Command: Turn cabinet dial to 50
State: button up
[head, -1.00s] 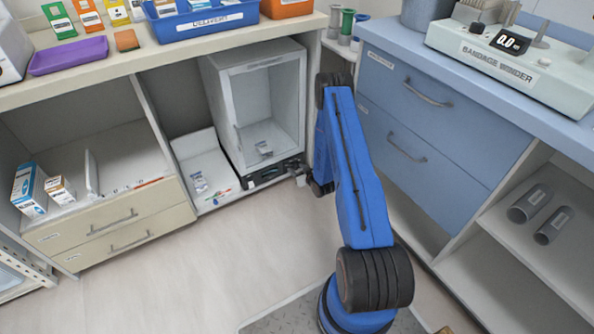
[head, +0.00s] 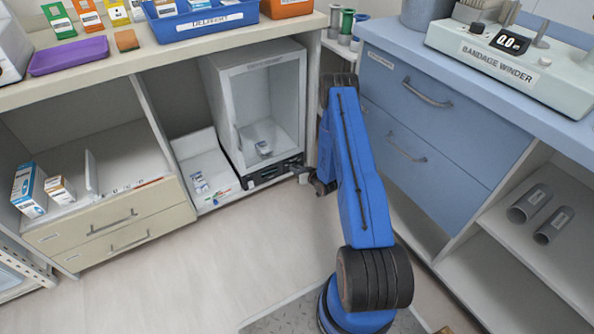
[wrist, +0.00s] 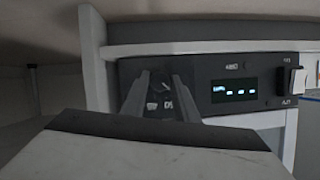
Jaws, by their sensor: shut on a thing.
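The small grey cabinet (head: 232,125) stands on the lower shelf, with a dark control panel (head: 272,173) along its bottom front. In the wrist view the dark panel (wrist: 249,72) carries a lit display (wrist: 234,90) showing dashes rather than a clear number. The dial (wrist: 162,88) is dark and mostly hidden between the fingers, so its pointer setting cannot be read. My gripper (wrist: 160,92) is shut on the dial, one finger on each side. In the head view my gripper (head: 303,174) is at the panel's right end.
A switch (wrist: 291,81) sits on the panel right of the display. A white tray (head: 205,170) with small packets lies left of the cabinet. Blue drawers (head: 430,125) stand close on the right of my arm.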

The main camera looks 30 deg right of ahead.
jog(key=m+y, duration=0.2)
jog(key=m, duration=0.1)
jog(key=shift+d+m+t, duration=0.2)
jog(key=shift+m+t, duration=0.1)
jog(key=shift+y, duration=0.3)
dwell(0.4)
jog(key=o, duration=1)
jog(key=shift+o, duration=0.2)
jog(key=shift+s, duration=0.15)
